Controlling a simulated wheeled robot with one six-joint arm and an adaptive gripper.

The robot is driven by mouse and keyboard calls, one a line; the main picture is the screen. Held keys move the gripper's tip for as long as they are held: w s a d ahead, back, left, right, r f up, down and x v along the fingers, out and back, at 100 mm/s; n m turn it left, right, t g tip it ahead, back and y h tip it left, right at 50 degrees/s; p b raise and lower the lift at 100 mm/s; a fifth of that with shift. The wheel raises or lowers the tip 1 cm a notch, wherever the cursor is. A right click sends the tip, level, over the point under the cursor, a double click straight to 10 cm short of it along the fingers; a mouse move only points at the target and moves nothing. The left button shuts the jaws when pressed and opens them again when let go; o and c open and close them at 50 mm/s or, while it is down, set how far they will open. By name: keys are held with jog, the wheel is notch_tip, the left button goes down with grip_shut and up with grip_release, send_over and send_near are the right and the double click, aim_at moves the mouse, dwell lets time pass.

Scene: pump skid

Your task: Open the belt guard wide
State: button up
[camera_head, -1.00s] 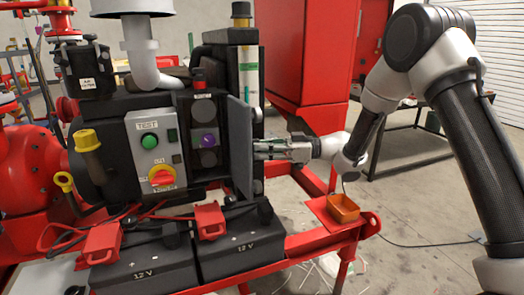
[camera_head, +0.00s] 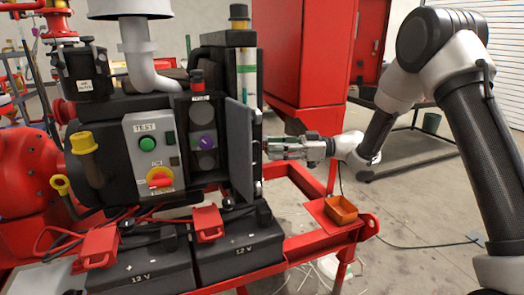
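A dark grey flat panel (camera_head: 238,148), which looks like the belt guard, stands out from the black engine housing and is seen at a steep angle. It stands partly open, to the right of a recess with a purple knob (camera_head: 206,143). My gripper (camera_head: 268,148) is on the right side of the panel and points left towards the housing. Its fingertips are close to the dark edge behind the panel, and I cannot tell whether they touch it. The finger gap is too small to read.
A grey control box (camera_head: 152,152) with a green button and a red-yellow switch is left of the recess. Two black batteries (camera_head: 238,245) sit below. A red frame (camera_head: 322,245) carries an orange tray (camera_head: 340,210). A red cabinet (camera_head: 305,60) stands behind.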

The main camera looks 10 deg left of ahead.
jog(key=d, duration=0.6)
jog(key=shift+w+d+f, duration=0.25)
jog(key=shift+w+d, duration=0.05)
jog(key=shift+w, duration=0.1)
